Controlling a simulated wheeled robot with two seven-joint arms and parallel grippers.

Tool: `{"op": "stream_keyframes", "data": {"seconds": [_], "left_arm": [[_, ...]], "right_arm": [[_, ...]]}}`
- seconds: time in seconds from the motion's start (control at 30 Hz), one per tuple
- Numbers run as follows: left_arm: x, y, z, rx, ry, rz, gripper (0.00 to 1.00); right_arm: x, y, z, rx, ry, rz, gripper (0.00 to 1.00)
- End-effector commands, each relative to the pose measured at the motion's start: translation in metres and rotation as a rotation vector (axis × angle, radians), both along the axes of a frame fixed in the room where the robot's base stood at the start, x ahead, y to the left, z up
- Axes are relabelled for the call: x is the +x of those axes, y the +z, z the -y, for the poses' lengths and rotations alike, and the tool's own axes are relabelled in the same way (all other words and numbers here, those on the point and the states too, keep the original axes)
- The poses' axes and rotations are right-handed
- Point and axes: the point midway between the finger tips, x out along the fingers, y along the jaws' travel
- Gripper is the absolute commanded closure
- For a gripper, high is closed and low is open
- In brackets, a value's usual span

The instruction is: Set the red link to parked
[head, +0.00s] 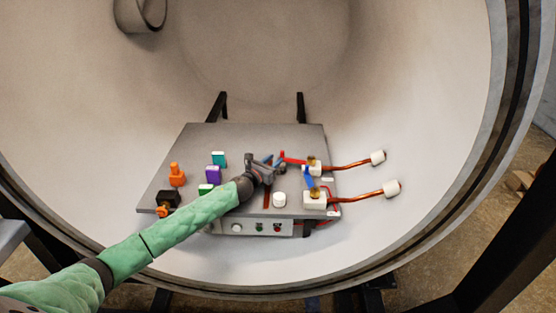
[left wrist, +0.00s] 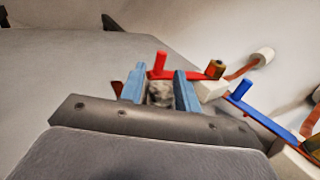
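The red link (head: 293,159) lies across the far right part of the grey plate. Its right end meets a brass post on a white block (head: 313,170). In the left wrist view the red link (left wrist: 186,75) has an upright red peg at its left end. My left gripper (head: 272,161) is just left of that end. Its two blue fingers (left wrist: 159,88) are apart, with the peg showing beyond the gap between them. No contact is visible. My right gripper is in neither view.
A blue link (head: 308,178) joins a second white block (head: 315,200) nearby. Copper rods with white ends (head: 390,188) stick out to the right. Orange, purple, teal and black pieces stand on the plate's left (head: 178,145). The round chamber wall (head: 420,90) surrounds everything.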

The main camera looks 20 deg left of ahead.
Motion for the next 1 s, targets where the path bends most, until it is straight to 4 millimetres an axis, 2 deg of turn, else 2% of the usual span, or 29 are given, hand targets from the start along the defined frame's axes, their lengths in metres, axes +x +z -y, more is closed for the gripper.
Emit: {"op": "stream_keyframes", "data": {"seconds": [0.2,0.47,0.57,0.63,0.67,1.0], "left_arm": [[-0.014,0.0,-0.003,-0.001,-0.002,0.0,0.68],[-0.015,0.001,-0.003,-0.001,-0.001,0.0,0.68],[-0.014,0.003,-0.003,-0.001,-0.001,0.003,0.84],[-0.01,0.011,-0.003,-0.001,-0.001,0.013,0.97],[-0.007,0.018,-0.003,-0.001,-0.001,0.02,1.0],[0.029,0.115,-0.007,0.015,-0.003,0.13,1.0]], "right_arm": [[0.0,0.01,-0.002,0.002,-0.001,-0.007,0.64],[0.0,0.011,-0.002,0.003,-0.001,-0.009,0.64],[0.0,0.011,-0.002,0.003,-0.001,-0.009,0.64],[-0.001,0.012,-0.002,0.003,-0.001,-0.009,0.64],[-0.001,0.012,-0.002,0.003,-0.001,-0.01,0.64],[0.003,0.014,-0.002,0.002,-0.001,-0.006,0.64]]}}
